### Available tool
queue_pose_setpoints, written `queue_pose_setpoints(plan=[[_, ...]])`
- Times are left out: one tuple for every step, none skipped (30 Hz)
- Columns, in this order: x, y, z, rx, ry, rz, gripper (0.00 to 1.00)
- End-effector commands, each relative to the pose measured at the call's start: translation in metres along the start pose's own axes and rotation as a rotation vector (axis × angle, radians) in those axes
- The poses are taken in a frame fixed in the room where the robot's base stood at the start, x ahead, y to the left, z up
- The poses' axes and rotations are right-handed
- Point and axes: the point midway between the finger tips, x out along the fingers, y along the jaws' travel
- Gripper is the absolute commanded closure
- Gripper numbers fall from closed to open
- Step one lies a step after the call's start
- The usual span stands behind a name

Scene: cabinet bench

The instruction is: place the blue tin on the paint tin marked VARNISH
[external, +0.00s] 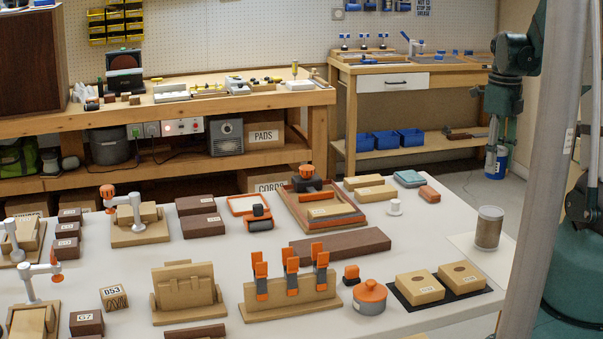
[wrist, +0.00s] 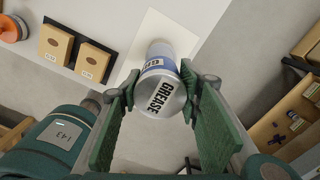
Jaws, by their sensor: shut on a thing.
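The blue tin (external: 495,163) is in my gripper (external: 497,140), raised off the bench top at the right of the external view. In the wrist view, the tin (wrist: 162,94) has a silver lid marked GREASE and a blue band, and sits between the two green fingers of my gripper (wrist: 163,100). A grey cylindrical tin (external: 489,228) stands upright on a white square board (external: 462,243) at the bench's right end. It is probably the VARNISH paint tin, but its marking is not readable. The held tin is above it in the external picture, apart from it.
Two wooden blocks (external: 417,287) on a black mat lie left of the white board. An orange-lidded pot (external: 369,296) and a clamp rack (external: 290,295) stand farther left. A grey post (external: 545,170) crosses the right of the external view.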

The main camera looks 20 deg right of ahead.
Motion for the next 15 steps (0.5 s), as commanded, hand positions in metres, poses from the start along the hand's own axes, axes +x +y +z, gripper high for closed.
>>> queue_pose_setpoints(plan=[[-0.0010,-0.0013,-0.0028,0.007,0.000,0.000,0.81],[-0.0011,-0.0018,-0.0039,0.010,0.000,0.000,0.81],[-0.0012,-0.0022,-0.0049,0.013,0.000,0.000,0.81],[-0.0012,-0.0024,-0.0054,0.014,0.000,0.000,0.81],[-0.0012,-0.0026,-0.0057,0.015,0.000,0.000,0.81],[-0.0011,-0.0027,-0.0059,0.016,0.000,0.000,0.81],[-0.0011,-0.0027,-0.0059,0.016,0.000,0.000,0.81],[-0.0011,-0.0027,-0.0059,0.016,0.000,0.000,0.81],[-0.0010,-0.0026,-0.0058,0.016,0.000,0.000,0.81],[-0.0010,-0.0026,-0.0058,0.016,0.000,0.000,0.81],[-0.0010,-0.0026,-0.0058,0.015,0.000,0.000,0.81],[-0.0010,-0.0026,-0.0057,0.015,0.000,0.000,0.81],[-0.0010,-0.0026,-0.0057,0.015,0.000,0.000,0.81],[-0.0009,-0.0026,-0.0057,0.015,0.000,0.000,0.81],[-0.0005,-0.0026,-0.0057,0.015,0.000,0.000,0.81]])
